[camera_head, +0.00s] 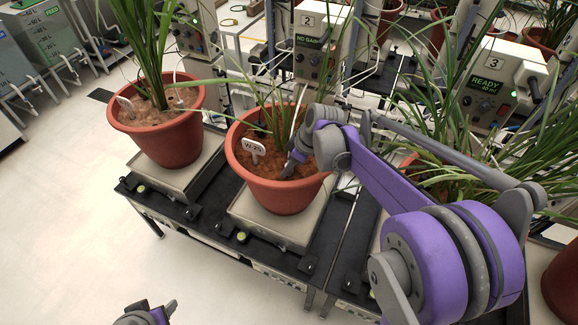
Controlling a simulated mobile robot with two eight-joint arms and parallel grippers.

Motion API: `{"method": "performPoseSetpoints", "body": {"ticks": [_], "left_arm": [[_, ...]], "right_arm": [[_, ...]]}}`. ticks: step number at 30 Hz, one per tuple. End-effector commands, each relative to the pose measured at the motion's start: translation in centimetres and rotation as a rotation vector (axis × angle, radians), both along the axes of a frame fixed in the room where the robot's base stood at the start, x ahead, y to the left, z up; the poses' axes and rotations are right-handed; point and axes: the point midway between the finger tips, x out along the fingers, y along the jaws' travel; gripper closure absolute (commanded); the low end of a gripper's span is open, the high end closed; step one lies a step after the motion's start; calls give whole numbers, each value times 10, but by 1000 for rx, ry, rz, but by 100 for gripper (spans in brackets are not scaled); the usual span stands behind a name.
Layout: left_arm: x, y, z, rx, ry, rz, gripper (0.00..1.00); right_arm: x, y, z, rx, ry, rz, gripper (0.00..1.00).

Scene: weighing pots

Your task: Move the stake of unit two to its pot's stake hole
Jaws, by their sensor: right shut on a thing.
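Unit two's pot (283,197) is terracotta-coloured, filled with brown soil and a grassy plant, with a white tag reading W-25 (254,147) upright in the soil. My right gripper (290,164) reaches over the pot's right rim, low at the soil, and is shut on the stake. The stake itself is mostly hidden by the fingers; a thin white tube (298,113) runs down to them. I cannot tell whether the stake's tip is in the soil, and I cannot make out the stake hole. My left gripper (150,311) shows only partly at the bottom edge, over the floor, far from the pot.
The pot stands on a square scale (265,228) on a black bench. The control box marked 2 (317,50), reading NO GAIN, is behind. Another potted plant (165,138) stands left. Unit three's box (497,83) and leaves are right, partly behind my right arm. Floor at left is clear.

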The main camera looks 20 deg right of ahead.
Motion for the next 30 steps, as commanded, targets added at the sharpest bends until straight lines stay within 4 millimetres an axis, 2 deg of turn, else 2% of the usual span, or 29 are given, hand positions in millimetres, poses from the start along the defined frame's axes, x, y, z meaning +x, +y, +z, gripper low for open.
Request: {"method": "performPoseSetpoints", "body": {"ticks": [2,11,30], "left_arm": [[0,0,0,0,0,0,38],[0,0,1,0,-1,0,38],[4,0,13,0,-8,0,38]], "right_arm": [[0,0,0,0,0,0,100],[0,0,1,0,0,0,100],[0,0,17,-1,-1,0,100]]}}
